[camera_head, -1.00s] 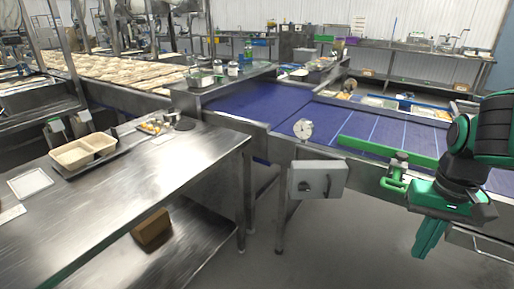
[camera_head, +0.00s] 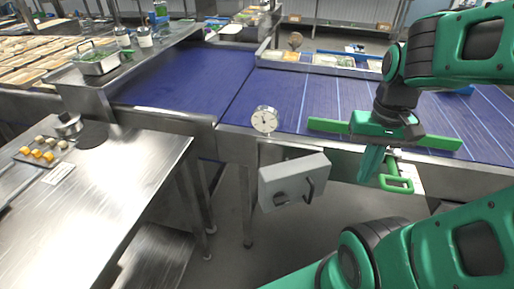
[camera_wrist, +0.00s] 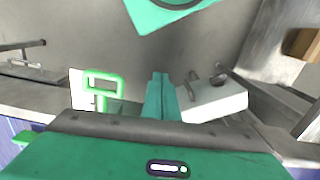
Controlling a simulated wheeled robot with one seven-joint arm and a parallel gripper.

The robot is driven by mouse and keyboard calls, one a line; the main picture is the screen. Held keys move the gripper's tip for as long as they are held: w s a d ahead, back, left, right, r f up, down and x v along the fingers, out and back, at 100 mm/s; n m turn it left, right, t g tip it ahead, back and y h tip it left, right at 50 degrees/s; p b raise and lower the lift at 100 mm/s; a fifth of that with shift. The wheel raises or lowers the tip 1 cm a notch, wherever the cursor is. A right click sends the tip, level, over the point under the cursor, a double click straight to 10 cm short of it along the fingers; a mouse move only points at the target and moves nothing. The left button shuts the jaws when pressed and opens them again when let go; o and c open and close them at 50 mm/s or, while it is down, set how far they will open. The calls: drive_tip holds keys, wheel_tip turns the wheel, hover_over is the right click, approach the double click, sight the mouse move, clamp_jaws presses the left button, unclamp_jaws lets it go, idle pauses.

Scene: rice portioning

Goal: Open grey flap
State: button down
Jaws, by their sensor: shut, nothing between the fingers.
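The grey flap looks to be the front of a light grey box (camera_head: 292,184) with a dark bent handle (camera_head: 310,190), mounted below the conveyor's front edge. The flap looks closed. The box also shows in the wrist view (camera_wrist: 218,102), just right of the fingers. My gripper (camera_head: 369,174) points down with its green fingers together and empty. It is to the right of the grey box and apart from it in the head view. The fingertips also show in the wrist view (camera_wrist: 158,76).
A green handle (camera_head: 398,180) on a white plate is close by my gripper. A round dial (camera_head: 264,119) stands above the grey box. The blue conveyor (camera_head: 200,78) lies behind. A steel table (camera_head: 100,200) is at left. Floor below the box is clear.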

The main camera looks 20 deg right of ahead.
drive_tip(key=shift+w+d, duration=0.1)
drive_tip(key=shift+w, duration=0.1)
drive_tip(key=w+a+r+n+g, duration=0.1)
drive_tip(key=w+a, duration=0.2)
drive_tip(key=w, duration=0.4)
drive_tip(key=w+a+r+n, duration=0.2)
drive_tip(key=w, duration=0.4)
drive_tip(key=w+a+f+n+g, duration=0.2)
drive_tip(key=w+a+f+n, duration=0.15)
drive_tip(key=w+a, duration=0.9)
drive_tip(key=x, duration=1)
drive_tip(key=shift+a+m, duration=0.2)
drive_tip(key=shift+m, duration=0.15)
drive_tip(key=shift+w, duration=0.1)
